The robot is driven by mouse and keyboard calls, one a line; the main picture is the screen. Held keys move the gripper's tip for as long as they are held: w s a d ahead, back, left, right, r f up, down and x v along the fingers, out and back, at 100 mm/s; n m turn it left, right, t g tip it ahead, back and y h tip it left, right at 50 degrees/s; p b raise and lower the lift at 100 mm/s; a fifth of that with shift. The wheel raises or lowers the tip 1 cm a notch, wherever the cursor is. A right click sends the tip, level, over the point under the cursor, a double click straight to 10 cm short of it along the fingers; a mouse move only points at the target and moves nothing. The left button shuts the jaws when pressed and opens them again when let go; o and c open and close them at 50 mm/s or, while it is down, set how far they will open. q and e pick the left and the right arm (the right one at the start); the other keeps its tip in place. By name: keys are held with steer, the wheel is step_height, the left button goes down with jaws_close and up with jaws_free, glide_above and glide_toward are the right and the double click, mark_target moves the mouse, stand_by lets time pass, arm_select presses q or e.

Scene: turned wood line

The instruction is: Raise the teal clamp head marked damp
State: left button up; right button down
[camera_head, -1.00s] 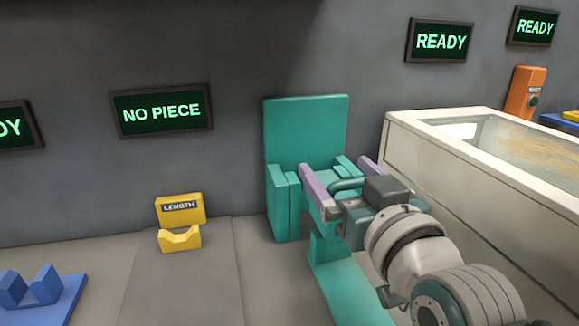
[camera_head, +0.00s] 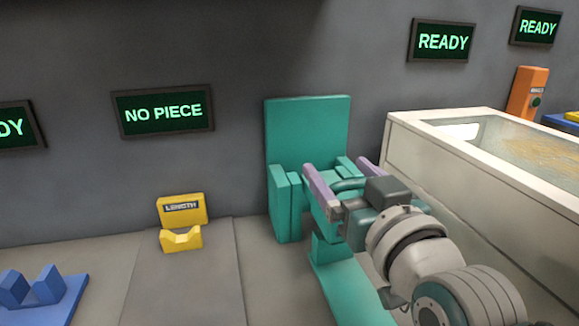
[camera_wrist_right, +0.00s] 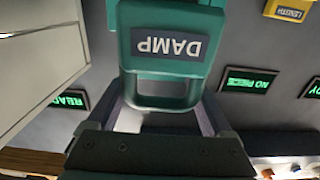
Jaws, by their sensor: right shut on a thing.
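The teal clamp head (camera_wrist_right: 165,74) fills the upper middle of the right wrist view, with a DAMP label (camera_wrist_right: 168,45) upside down in that picture. In the head view the clamp head (camera_head: 347,172) shows in part between the fingers, in front of the tall teal back plate (camera_head: 308,130) of its stand. My right gripper (camera_head: 337,168), with pale purple fingers, is shut on the clamp head at its loop-like handle. My own wrist hides the lower part of the clamp from the head view. My left gripper is not in view.
A yellow LENGTH stand (camera_head: 182,210) and a blue V-block (camera_head: 40,290) are to the left. A wall screen (camera_head: 163,110) reads NO PIECE. An orange button box (camera_head: 527,92) is at the far right.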

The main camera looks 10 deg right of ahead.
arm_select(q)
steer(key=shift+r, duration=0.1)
arm_select(e)
steer(key=shift+d+r, duration=0.1)
arm_select(q)
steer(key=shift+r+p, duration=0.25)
steer(key=shift+p, duration=0.15)
arm_select(e)
steer(key=shift+r, duration=0.15)
steer(key=w+r+g+p, duration=0.1)
steer(key=g+p, duration=0.1)
steer(key=p, duration=0.3)
steer(key=w+r+g+p, duration=0.1)
steer(key=r+g+p, duration=0.1)
steer(key=p, duration=0.3)
steer(key=shift+w, duration=0.35)
steer(key=shift+w+r+g+p, duration=0.1)
steer(key=shift+w+g+p, duration=0.35)
steer(key=shift+g+p, duration=0.3)
steer(key=shift+w, duration=0.1)
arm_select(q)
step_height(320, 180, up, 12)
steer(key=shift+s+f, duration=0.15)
arm_select(e)
steer(key=shift+w, duration=0.3)
